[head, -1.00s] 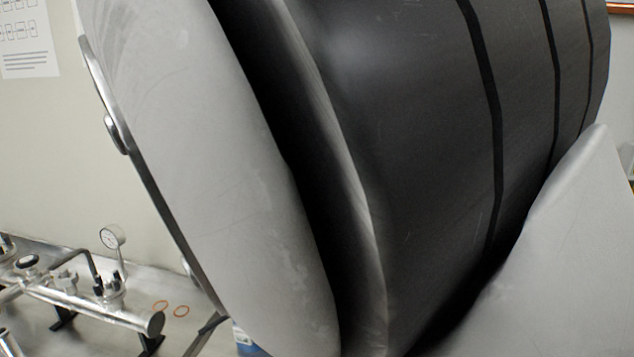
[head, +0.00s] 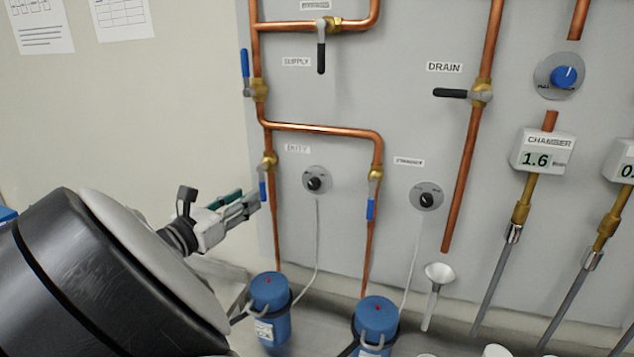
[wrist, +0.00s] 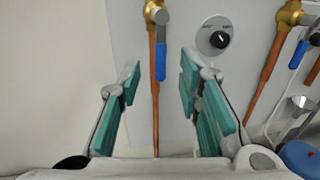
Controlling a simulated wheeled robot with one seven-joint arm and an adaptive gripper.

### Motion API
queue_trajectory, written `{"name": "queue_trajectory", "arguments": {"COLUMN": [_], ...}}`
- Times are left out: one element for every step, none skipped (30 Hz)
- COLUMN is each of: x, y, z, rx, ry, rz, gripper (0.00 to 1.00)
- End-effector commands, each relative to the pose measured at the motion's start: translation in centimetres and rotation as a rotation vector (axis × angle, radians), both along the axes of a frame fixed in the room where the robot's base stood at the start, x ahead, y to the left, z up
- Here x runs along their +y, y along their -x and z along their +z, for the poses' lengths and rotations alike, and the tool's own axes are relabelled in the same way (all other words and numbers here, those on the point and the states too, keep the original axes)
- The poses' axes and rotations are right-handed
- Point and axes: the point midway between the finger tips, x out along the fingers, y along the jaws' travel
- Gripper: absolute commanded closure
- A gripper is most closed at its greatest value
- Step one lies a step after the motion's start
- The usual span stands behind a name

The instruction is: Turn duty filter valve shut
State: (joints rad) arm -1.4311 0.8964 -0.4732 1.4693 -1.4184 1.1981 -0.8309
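The duty filter valve is a brass body (head: 270,160) with a blue lever (head: 263,188) hanging straight down along its copper pipe, left of the DUTY dial (head: 317,180). The wrist view shows the same blue lever (wrist: 160,60) pointing down, in line with the pipe. My gripper (head: 252,203) is at the left, close to the lever. In the wrist view my gripper (wrist: 157,78) is open, its teal-padded fingers on either side of the lever and pipe. No contact with the lever shows.
The STANDBY valve's blue lever (head: 371,209) hangs down to the right. Another blue lever (head: 245,72) points up above. Blue filter canisters (head: 270,300) stand below on the bench. The drain lever (head: 450,93) is horizontal. A white funnel (head: 439,273) sits at right.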

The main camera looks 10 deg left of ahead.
Motion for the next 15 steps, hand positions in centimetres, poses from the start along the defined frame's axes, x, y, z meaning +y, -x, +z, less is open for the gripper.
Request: {"name": "queue_trajectory", "arguments": {"x": [-0.4, -0.6, -0.8, -0.9, -1.1, -1.2, -1.3, -1.4, -1.6, -1.6, -1.7, -1.8, -1.8, -1.9, -1.9], "y": [-1.0, -1.6, -2.3, -2.8, -3.3, -3.9, -4.3, -4.7, -5.2, -5.5, -5.8, -6.1, -6.3, -6.4, -6.6], "z": [0.0, 0.0, 0.0, 0.0, 0.0, 0.0, 0.0, 0.0, 0.0, 0.0, 0.0, 0.0, 0.0, 0.0, 0.0], "rx": [0.000, 0.000, 0.000, 0.000, 0.000, -0.001, 0.000, 0.000, 0.000, 0.000, 0.000, 0.001, 0.001, 0.001, 0.000], "ry": [0.001, 0.001, 0.000, 0.000, 0.000, 0.000, 0.000, -0.001, 0.000, 0.000, 0.000, -0.001, -0.001, -0.001, -0.002], "rz": [-0.003, -0.004, -0.003, -0.003, -0.004, -0.003, -0.002, -0.002, -0.003, -0.002, -0.002, -0.001, -0.001, -0.001, -0.001], "gripper": [0.68, 0.68, 0.68, 0.68, 0.68, 0.68, 0.68, 0.68, 0.68, 0.68, 0.68, 0.68, 0.68, 0.68, 0.68]}}
